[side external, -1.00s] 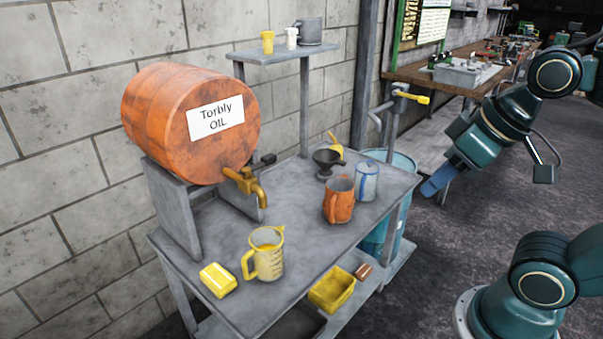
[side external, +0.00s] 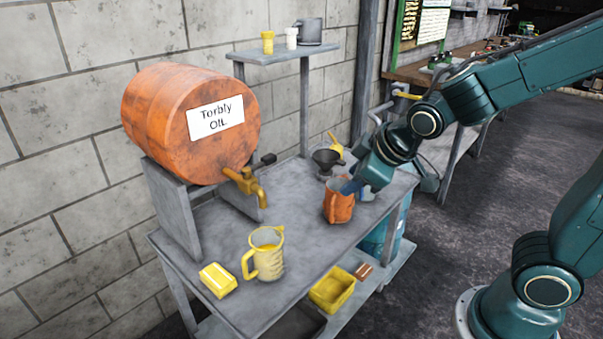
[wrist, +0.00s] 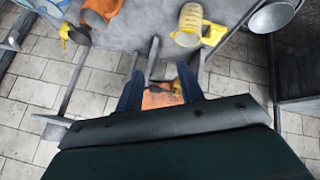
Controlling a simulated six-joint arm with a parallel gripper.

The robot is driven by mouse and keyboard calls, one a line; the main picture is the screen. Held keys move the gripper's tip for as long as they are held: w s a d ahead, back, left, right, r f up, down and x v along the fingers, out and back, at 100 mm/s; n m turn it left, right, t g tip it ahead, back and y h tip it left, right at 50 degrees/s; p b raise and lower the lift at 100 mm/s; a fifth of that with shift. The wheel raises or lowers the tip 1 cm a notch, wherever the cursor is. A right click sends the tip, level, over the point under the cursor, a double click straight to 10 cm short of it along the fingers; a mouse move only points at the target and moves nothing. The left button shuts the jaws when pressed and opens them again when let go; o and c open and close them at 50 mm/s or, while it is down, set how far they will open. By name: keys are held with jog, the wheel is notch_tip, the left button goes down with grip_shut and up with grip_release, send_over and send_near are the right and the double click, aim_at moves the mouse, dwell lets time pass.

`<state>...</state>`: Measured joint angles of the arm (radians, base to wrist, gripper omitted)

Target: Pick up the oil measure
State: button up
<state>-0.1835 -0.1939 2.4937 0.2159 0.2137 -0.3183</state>
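Two jugs stand upright on the grey bench: an orange jug (side external: 338,208) and a yellow measuring jug (side external: 268,262) with a spout and yellowish contents. No readable label tells which is the oil measure. In the upside-down wrist view the orange jug (wrist: 103,10) is at top left and the yellow jug (wrist: 189,22) at top centre. My gripper (side external: 352,187) overlaps the orange jug's right rim in the side view; contact is unclear. In the wrist view its two fingers (wrist: 160,92) are apart, with no object visibly held between them.
A dark funnel (side external: 326,160) stands behind the orange jug. The orange oil drum (side external: 165,120) with its brass tap (side external: 247,184) is at the back left. A yellow block (side external: 218,280) lies by the yellow jug.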

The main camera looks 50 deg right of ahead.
jog(key=w+a+f+n+t, duration=0.2)
jog(key=w+a+f+n, duration=0.2)
jog(key=w+f+n, duration=0.5)
jog(key=n+t+y, duration=0.2)
jog(key=n, duration=0.4)
send_near(251, 254)
jog(key=s, duration=0.1)
jog(key=shift+s+d+r, duration=0.15)
jog(key=x, duration=0.7)
jog(key=shift+w+f, duration=0.25)
jog(key=shift+w, duration=0.05)
jog(key=shift+w+f, duration=0.2)
jog(key=shift+w, duration=0.15)
jog(key=shift+w, duration=0.1)
jog(key=shift+x, duration=2.5)
jog(key=shift+r, duration=0.1)
